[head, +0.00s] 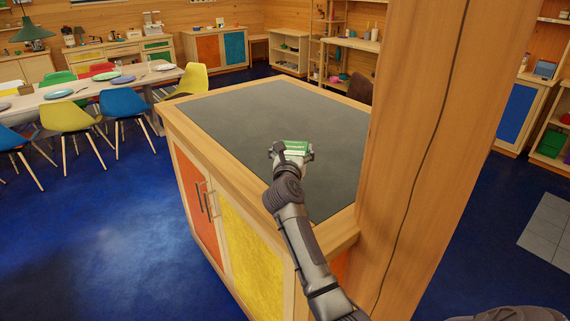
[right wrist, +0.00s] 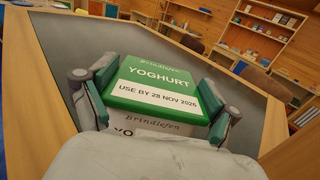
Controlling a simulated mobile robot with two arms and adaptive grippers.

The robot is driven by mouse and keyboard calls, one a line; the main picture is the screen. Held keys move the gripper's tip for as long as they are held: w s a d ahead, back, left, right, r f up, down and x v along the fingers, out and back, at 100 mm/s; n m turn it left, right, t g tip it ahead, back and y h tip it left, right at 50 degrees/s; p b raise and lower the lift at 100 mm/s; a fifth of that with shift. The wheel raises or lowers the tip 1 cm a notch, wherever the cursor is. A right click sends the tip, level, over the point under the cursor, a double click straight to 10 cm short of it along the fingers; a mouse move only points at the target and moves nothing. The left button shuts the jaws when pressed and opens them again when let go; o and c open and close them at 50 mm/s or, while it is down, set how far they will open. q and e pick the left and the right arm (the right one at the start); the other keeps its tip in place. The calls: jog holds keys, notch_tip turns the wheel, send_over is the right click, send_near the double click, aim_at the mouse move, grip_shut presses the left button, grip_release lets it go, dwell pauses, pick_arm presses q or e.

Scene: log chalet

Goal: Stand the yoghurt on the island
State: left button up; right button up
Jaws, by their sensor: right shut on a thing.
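The yoghurt (right wrist: 155,88) is a white pot with a green lid reading "YOGHURT". In the right wrist view it sits upright between the two fingers of my right gripper (right wrist: 160,108). My right gripper is shut on it. In the head view the yoghurt (head: 297,147) shows as a small green and white top at the gripper (head: 290,153), over the dark top of the island (head: 250,113). I cannot tell whether the pot touches the island top, as its base is hidden. My left gripper is not in view.
A thick wooden post (head: 425,150) rises at the island's right side, close to my right arm. The rest of the island top is bare. A dining table (head: 60,107) with coloured chairs and plates stands at the left. Shelves and cabinets line the walls.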

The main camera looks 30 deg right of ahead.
jog(key=shift+w+a+f, duration=0.55)
jog(key=shift+w+f, duration=0.25)
jog(key=shift+w, duration=0.1)
notch_tip(320, 180, down, 3)
jog(key=shift+s+f, duration=0.1)
jog(key=shift+f, duration=0.35)
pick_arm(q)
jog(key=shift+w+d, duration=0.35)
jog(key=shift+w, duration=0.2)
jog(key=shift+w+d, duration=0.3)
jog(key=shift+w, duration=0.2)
pick_arm(e)
jog(key=o, duration=1.2)
jog(key=shift+o, duration=0.2)
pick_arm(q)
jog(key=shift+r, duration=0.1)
